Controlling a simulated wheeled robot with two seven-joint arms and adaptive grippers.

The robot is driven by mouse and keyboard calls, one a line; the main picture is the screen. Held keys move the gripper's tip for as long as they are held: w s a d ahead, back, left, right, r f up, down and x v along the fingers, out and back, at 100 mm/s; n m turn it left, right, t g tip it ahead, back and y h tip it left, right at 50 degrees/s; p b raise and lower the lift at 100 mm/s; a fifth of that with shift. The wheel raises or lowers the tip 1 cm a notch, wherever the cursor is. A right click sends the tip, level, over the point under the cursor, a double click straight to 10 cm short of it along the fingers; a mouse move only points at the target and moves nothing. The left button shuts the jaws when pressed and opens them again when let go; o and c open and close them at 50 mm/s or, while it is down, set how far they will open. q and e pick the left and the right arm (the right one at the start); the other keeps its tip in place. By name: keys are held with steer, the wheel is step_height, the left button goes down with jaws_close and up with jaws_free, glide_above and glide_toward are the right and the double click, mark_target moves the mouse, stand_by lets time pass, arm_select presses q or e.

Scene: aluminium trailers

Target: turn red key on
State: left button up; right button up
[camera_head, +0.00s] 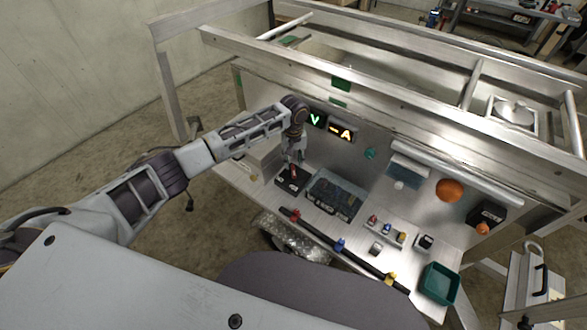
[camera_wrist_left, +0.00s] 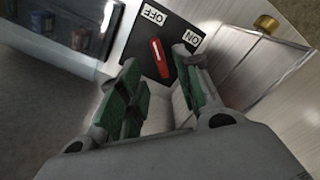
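The red key (camera_wrist_left: 159,57) sits on a black switch plate (camera_wrist_left: 150,38) with white OFF and ON labels, seen in the left wrist view. The key lies at a slant and points between the two labels, closer to OFF at its upper end. In the head view the black switch box (camera_head: 291,181) stands at the left end of the bench, with the red key (camera_head: 293,173) partly hidden. My left gripper (camera_wrist_left: 158,82) is open, its two green-padded fingers on either side of the key's lower end. Contact cannot be told. My right gripper is out of view.
Right of the switch is a dark tray (camera_head: 336,197) of small parts. A dark rail (camera_head: 345,248) runs along the front edge.

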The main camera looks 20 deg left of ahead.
mark_target(293, 170)
arm_select(q)
steer(key=shift+f, duration=2.7)
jaws_close()
